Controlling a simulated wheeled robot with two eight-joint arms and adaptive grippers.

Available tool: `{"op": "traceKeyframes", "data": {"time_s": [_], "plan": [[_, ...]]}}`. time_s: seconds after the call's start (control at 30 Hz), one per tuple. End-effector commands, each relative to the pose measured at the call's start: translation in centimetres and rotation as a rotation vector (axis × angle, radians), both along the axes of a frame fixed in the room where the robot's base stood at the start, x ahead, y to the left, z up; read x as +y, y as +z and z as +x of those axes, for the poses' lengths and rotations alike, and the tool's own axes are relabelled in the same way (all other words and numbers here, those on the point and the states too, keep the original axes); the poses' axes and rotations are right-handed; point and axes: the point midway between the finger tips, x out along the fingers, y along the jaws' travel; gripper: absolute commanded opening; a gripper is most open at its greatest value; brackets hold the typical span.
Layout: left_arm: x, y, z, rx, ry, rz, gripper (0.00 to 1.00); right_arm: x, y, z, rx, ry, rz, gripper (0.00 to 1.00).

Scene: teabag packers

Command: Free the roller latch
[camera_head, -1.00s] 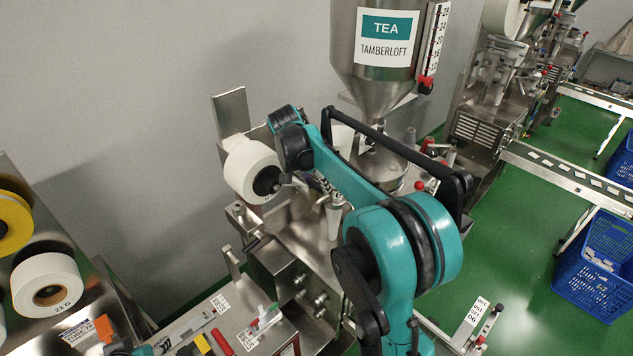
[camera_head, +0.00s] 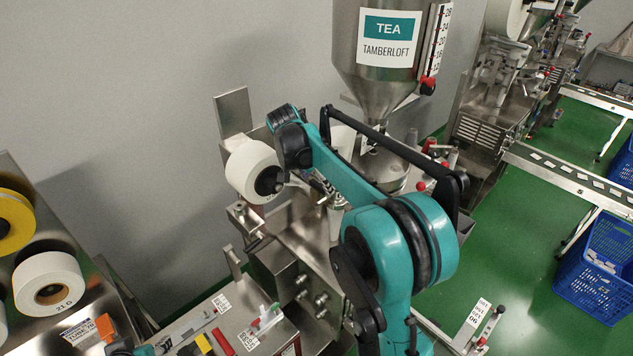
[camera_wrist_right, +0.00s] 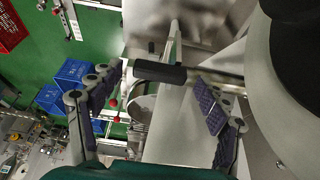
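My right gripper (camera_wrist_right: 160,95) is open, with one finger at each side of the right wrist view. A short black bar (camera_wrist_right: 160,72), perhaps the latch handle, lies between the fingertips with gaps on both sides. In the head view this white roll (camera_head: 246,166) hangs on a dark hub (camera_head: 268,181) at the machine's left side. My right forearm crosses in front there and hides most of the gripper and the latch area.
The tea hopper (camera_head: 375,75) stands behind my right arm. A steel bench at lower left carries tools, labels and a red marker (camera_head: 222,342). More rolls (camera_head: 48,283) hang at far left. A blue crate (camera_head: 598,270) stands on the green floor at right.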

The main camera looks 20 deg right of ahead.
Motion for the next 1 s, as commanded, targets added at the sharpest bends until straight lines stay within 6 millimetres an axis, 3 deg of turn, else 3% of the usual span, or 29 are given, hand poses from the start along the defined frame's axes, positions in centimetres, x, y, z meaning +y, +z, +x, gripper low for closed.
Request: {"op": "traceKeyframes", "data": {"time_s": [0.27,0.7,1.0], "plan": [[0.0,0.0,0.0,0.000,0.000,0.000,0.40,0.4,1.2,-0.1,0.000,0.001,-0.001,0.76],[0.0,0.0,0.0,0.000,0.000,0.000,0.40,3.7,9.3,-1.2,0.001,0.002,0.000,0.76],[0.0,0.0,0.0,0.000,0.000,0.000,0.40,4.4,11.1,-1.4,0.000,0.000,0.000,0.76]]}}
